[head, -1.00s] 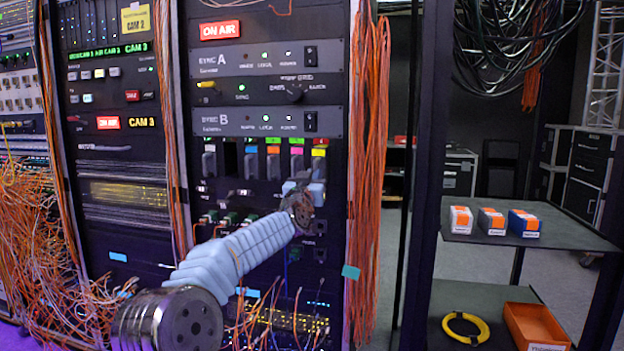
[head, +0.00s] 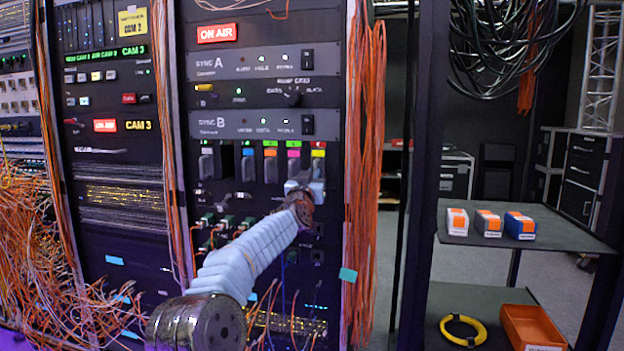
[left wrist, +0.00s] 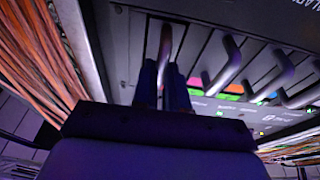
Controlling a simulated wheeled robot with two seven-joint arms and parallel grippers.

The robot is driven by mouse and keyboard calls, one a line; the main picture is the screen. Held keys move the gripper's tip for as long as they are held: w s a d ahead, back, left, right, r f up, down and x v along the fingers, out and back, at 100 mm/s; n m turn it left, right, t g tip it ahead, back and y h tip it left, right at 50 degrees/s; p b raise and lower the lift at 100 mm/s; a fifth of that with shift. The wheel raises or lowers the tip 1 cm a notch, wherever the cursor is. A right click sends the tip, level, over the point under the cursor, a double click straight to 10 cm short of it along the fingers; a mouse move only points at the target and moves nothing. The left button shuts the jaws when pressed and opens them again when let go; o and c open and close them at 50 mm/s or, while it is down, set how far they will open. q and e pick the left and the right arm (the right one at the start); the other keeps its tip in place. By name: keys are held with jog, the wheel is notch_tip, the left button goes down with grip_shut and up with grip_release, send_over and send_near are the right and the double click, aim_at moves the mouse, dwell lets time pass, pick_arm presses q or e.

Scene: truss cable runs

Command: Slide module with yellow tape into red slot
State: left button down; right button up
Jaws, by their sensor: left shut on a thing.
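The module with yellow tape (head: 318,154) is at the right end of the module row in the rack, directly below a red label (head: 319,145). My left gripper (head: 304,190) is in front of this module, at its lower part. In the left wrist view my gripper (left wrist: 163,86) has its two fingers closed on a grey handle (left wrist: 165,45). The fingers and wrist hide the module's lower front, so I cannot tell how deep it sits. My right gripper is not in view.
Other modules with pink (head: 294,153), orange (head: 271,153) and blue tape (head: 249,152) stand to the left. A dark gap (head: 228,160) lies farther left. Orange cables (head: 365,200) hang right of the rack. A shelf (head: 540,237) holds small boxes.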

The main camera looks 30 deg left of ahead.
pick_arm(q)
jog(key=c, duration=1.1)
grip_release()
jog(key=shift+w, duration=0.15)
jog(key=shift+f, duration=0.1)
